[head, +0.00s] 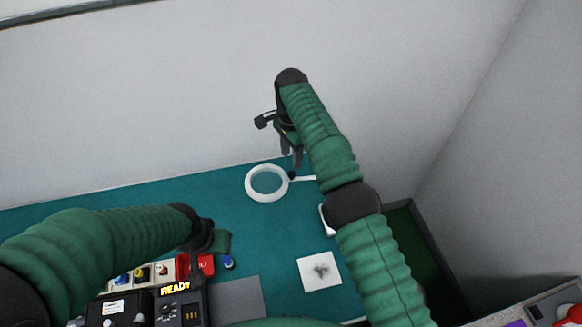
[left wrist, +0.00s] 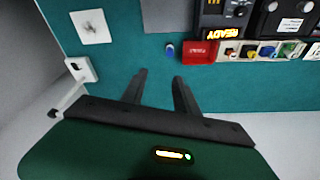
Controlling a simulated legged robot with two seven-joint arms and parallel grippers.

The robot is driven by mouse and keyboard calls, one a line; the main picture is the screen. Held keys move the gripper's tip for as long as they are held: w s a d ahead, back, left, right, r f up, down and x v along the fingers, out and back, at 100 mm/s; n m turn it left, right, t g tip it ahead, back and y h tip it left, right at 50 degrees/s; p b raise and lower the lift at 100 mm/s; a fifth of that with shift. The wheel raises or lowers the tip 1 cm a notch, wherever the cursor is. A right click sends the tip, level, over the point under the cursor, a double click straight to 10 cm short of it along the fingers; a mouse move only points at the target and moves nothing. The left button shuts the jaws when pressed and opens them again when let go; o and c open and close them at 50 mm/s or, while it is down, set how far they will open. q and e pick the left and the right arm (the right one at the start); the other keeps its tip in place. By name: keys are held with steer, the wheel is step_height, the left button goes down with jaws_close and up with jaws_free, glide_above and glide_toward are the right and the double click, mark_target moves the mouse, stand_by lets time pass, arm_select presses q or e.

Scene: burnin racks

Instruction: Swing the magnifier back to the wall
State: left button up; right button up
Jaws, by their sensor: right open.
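The magnifier (head: 252,190) is a white ring on a thin white arm, over the teal bench mat near the back wall. A dark joint (head: 292,176) sits where ring and arm meet. My right gripper (head: 292,163) is open and points down just above that joint; I cannot tell whether it touches. My right forearm hides part of the magnifier's arm. In the left wrist view the white mount (left wrist: 82,69) and part of its arm show, but the ring does not. My left gripper (left wrist: 158,80) is open and empty above the mat.
The back wall (head: 150,90) is bare. A white card with a dark smudge (head: 309,274) lies on the teal mat (head: 120,197). A red tray (left wrist: 198,52), several small coloured parts and a READY-lit unit (head: 176,290) stand at the front left. A grey side wall (head: 500,150) bounds the right.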

step_height(320, 180, up, 10)
steer(key=p, duration=0.8)
steer(key=shift+f+p, duration=0.25)
steer(key=shift+p, duration=0.1)
